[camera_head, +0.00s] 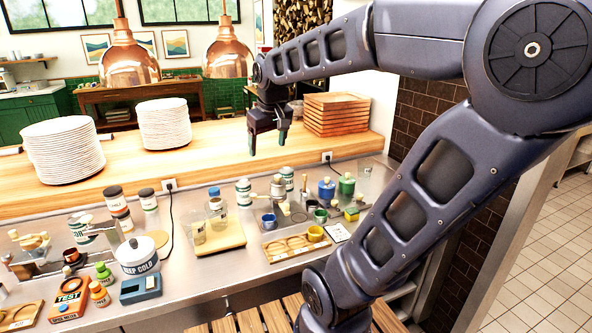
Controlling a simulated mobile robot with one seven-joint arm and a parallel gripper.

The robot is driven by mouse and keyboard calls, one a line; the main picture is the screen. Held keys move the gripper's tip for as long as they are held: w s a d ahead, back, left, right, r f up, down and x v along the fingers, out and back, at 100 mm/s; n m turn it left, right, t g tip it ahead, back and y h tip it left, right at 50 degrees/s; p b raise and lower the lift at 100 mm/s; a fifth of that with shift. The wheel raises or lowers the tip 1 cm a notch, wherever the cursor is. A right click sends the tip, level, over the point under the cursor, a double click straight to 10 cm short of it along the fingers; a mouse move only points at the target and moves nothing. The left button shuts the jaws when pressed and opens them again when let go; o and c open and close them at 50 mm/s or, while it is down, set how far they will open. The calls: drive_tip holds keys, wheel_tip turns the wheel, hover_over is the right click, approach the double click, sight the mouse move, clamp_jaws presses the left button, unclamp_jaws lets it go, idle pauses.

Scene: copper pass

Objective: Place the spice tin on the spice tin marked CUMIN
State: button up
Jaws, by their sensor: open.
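My gripper (268,146) hangs open and empty above the wooden shelf, its fingers pointing down, apart from any tin. Several small labelled containers that look like spice tins stand on the steel counter. A dark-lidded one (115,199) stands at the left, with another labelled body just below it in the picture. A second dark-lidded one (148,199) is beside it. A pale labelled one (243,192) stands near the middle, and another (287,177) is further right. The labels are too small to read, so I cannot tell which is marked CUMIN.
White plate stacks (63,152) (165,124) and stacked wooden trays (338,115) stand on the shelf (215,160). Copper lamps (130,62) (228,55) hang above. A white pot (138,256), an orange box (69,297) and a wooden tray (272,254) crowd the counter.

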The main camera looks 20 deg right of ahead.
drive_tip(key=s+d+f+m, duration=0.3)
drive_tip(key=s+d+f, duration=0.1)
drive_tip(key=s, duration=0.5)
drive_tip(key=shift+d+f+t, duration=0.3)
drive_tip(key=shift+f+t, duration=0.1)
drive_tip(key=shift+f, duration=0.2)
idle(0.4)
